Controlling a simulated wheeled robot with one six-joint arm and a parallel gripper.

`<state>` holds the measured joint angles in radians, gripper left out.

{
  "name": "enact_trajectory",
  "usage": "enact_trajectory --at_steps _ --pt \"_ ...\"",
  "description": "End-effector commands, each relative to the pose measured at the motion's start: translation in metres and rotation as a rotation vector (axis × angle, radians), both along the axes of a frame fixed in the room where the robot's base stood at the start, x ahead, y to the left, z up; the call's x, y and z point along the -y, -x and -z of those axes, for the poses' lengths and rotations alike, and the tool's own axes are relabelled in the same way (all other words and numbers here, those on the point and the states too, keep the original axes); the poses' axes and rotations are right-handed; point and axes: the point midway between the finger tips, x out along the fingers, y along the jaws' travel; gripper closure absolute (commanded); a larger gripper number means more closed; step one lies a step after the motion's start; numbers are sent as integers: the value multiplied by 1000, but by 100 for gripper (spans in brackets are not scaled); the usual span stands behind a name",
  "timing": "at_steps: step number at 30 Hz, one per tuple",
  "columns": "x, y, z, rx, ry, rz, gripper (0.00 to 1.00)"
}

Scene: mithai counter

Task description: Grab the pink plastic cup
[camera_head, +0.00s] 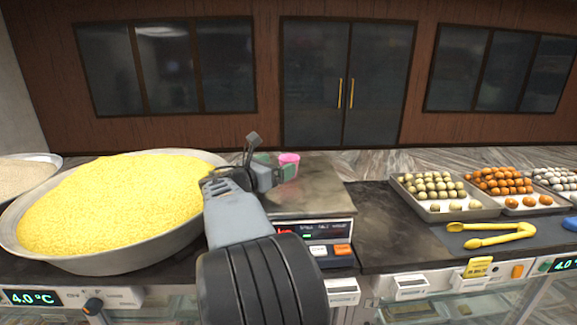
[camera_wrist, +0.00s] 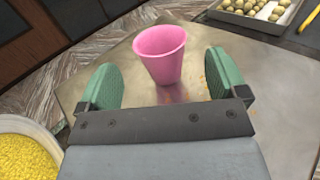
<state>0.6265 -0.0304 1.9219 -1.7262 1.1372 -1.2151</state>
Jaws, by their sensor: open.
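The pink plastic cup (camera_head: 289,164) stands upright on the metal top of the weighing scale (camera_head: 315,199), towards its back. In the wrist view the pink cup (camera_wrist: 161,54) is ahead of my gripper, centred across the gap between the two green finger pads. My gripper (camera_head: 268,168) is open and empty, just left of the cup in the head view, and hides part of the scale top. In the wrist view my gripper (camera_wrist: 160,85) has a pad on each side, with the cup's base near the line between them. Neither pad clearly touches it.
A wide bowl of yellow grains (camera_head: 112,205) stands close on the left. To the right are trays of round sweets (camera_head: 437,192) and yellow tongs (camera_head: 490,234) on a dark mat. The counter between scale and trays is clear.

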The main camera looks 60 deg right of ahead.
Motion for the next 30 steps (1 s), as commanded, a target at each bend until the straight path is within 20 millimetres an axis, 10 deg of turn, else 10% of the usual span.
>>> enact_trajectory --at_steps 26,30 --pt "55 8 0 0 -1 -3 9" --pt "55 8 0 0 -1 -3 21"
